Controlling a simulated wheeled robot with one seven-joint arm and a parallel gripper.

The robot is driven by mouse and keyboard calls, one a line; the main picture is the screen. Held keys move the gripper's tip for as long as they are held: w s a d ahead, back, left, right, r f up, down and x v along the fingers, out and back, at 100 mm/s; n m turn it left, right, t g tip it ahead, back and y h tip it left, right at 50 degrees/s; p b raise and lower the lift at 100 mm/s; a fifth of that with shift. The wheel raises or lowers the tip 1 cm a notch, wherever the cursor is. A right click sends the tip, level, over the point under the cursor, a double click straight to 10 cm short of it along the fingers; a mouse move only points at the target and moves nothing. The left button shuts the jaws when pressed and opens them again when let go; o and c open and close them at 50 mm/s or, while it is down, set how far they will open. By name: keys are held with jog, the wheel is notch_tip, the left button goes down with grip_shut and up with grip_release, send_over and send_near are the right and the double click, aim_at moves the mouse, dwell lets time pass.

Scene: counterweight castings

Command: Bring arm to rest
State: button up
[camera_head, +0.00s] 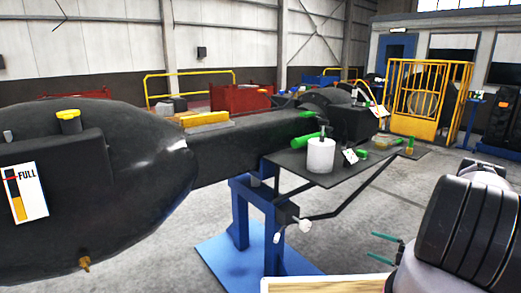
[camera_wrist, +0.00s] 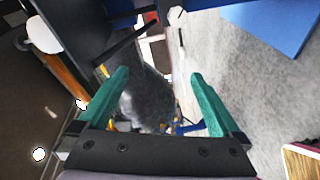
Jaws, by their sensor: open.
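My gripper (camera_wrist: 159,76) shows in the wrist view with its two teal fingers wide apart and nothing held between them. In the head view the teal fingers of my gripper (camera_head: 393,246) show at the lower right, below and in front of the dark shelf (camera_head: 292,160). Part of my arm, white with black bands, fills the lower right corner. The gripper looks apart from the shelf and its contents.
A white cylinder (camera_head: 320,155) and small green-handled items stand on the shelf. A big black casting (camera_head: 150,190) fills the left. A blue stand (camera_head: 240,215) rises from a blue base plate. Open grey floor lies right of it, toward a yellow cage (camera_head: 428,95).

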jog(key=w+a+r+n+g, duration=0.2)
jog(key=r+n, duration=0.2)
jog(key=r, duration=0.4)
jog(key=w+a+r+n+g, duration=0.1)
jog(key=w+r+n+g, duration=0.15)
jog(key=r+n, duration=0.4)
jog(key=w+a+r+n+g, duration=0.1)
jog(key=a+r+n+g, duration=0.15)
jog(key=r, duration=0.65)
jog(key=s+a+r+n+g+h, duration=0.15)
jog(key=a+r+n, duration=0.3)
jog(key=r, duration=0.45)
jog(key=s+a+r+n+g+h, duration=0.1)
jog(key=s+a+r+n+h, duration=0.15)
jog(key=r+n, duration=0.5)
jog(key=s+a+r+n+t+h, duration=0.1)
jog(key=s+a+r+n+h, duration=0.1)
jog(key=s+a+r+n, duration=0.35)
jog(key=s+a+r+n+h, duration=0.25)
jog(key=s+r, duration=0.45)
jog(key=r, duration=0.4)
jog(key=s+r+n+t+h, duration=0.1)
jog(key=s+r+n+t, duration=0.1)
jog(key=s+n, duration=0.3)
jog(key=s+a+r+n+t+h, duration=0.1)
jog(key=s+r+n, duration=0.3)
jog(key=s, duration=0.5)
jog(key=shift+a+n+t+h, duration=0.35)
jog(key=shift+n+t, duration=0.25)
jog(key=shift+t, duration=0.25)
